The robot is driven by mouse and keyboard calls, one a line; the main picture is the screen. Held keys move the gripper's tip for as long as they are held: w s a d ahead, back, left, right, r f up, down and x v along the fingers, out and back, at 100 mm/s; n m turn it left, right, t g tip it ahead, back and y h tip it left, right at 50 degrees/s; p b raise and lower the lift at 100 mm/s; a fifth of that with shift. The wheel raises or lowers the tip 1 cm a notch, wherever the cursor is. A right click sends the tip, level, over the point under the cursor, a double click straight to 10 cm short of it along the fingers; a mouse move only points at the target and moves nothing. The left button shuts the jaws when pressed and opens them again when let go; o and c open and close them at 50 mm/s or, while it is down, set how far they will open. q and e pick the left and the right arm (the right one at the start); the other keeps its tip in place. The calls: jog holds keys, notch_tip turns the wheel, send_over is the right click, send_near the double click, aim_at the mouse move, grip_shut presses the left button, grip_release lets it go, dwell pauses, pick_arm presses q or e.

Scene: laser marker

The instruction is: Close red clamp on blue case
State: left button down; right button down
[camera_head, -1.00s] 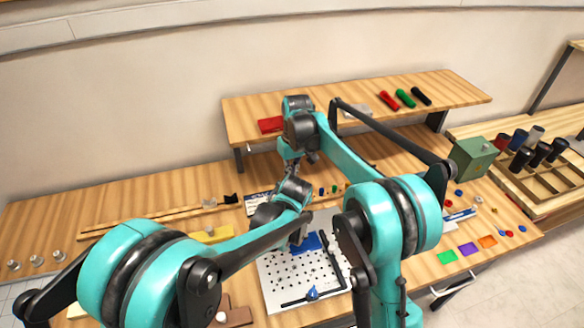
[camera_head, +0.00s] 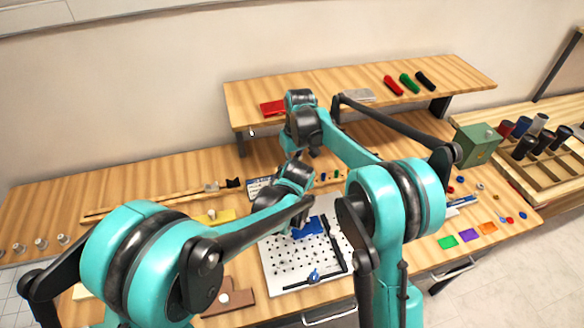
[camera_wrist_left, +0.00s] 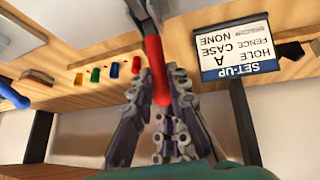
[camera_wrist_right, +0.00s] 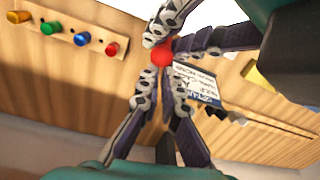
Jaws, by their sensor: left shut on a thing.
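The blue case (camera_head: 310,228) lies on the white perforated plate (camera_head: 285,265), partly covered by my left arm in the head view. A long red piece, seemingly the red clamp's handle (camera_wrist_left: 154,72), lies between the fingers of my left gripper (camera_wrist_left: 168,95), which is shut on it. In the right wrist view its round red end (camera_wrist_right: 162,52) shows where both hands' fingers meet. My right gripper (camera_wrist_right: 161,82) has its fingertips close together just below that end; I cannot tell whether they grip. The clamp's joint with the case is hidden.
A set-up card (camera_wrist_left: 235,50) stands close behind the hands. Several small coloured pegs stick out of a wooden rail (camera_wrist_right: 62,70). A black fence bar (camera_head: 335,252) and a blue knob (camera_head: 314,276) sit on the plate. A raised shelf (camera_head: 300,88) runs behind.

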pick_arm(q)
jog(key=c, duration=1.7)
grip_release()
jog(key=shift+w+a+r, duration=0.15)
jog(key=shift+w+a, duration=0.05)
jog(key=shift+w, duration=0.2)
jog(key=shift+o, duration=1.2)
jog(key=shift+s+d, duration=0.15)
pick_arm(e)
jog(key=shift+s+d+r, duration=0.1)
jog(key=shift+s+d, duration=0.2)
